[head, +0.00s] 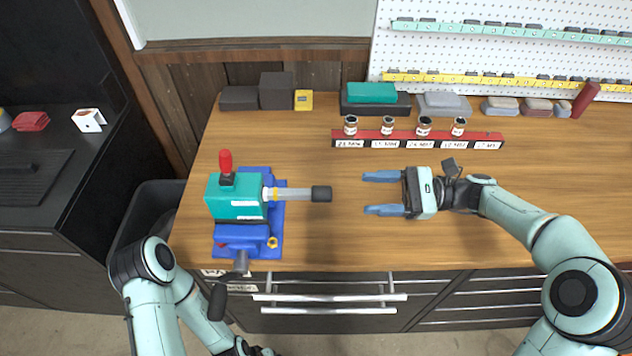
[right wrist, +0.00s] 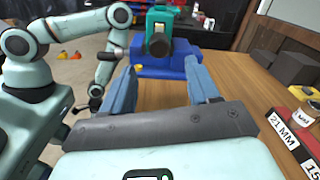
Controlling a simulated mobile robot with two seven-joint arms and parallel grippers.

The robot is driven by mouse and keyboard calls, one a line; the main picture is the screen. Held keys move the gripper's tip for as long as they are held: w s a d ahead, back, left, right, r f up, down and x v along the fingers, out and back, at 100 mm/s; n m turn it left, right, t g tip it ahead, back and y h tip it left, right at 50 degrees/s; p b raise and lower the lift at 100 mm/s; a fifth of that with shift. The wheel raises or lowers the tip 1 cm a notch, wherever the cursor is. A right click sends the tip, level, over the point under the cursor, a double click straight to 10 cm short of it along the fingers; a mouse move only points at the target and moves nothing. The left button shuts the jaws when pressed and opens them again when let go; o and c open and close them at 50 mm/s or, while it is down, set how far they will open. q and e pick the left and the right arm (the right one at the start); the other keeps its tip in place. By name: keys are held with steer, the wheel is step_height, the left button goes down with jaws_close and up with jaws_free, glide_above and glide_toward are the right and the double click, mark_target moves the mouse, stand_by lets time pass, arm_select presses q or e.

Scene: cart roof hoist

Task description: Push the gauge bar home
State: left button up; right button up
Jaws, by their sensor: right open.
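The gauge bar (head: 290,194) is a pale grey rod with a black end knob (head: 321,194). It sticks out to the right from a teal block (head: 225,206), with a yellow ring where it enters. The block sits on a blue vise (head: 240,237). My right gripper (head: 372,193) is open and empty to the right of the knob, its fingers pointing at it with a gap between. In the right wrist view the knob (right wrist: 159,45) faces me between the open fingers (right wrist: 162,88). My left arm hangs low at the left; its gripper cannot be made out clearly.
A red rack (head: 418,137) with several small jars and size labels stands behind my right gripper. Dark blocks (head: 276,91), a yellow box (head: 303,100) and a teal case (head: 371,92) line the back. The bench between the knob and my right gripper is clear.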

mark_target(311, 194)
steer(key=a, duration=1.2)
steer(key=shift+s+a, duration=0.1)
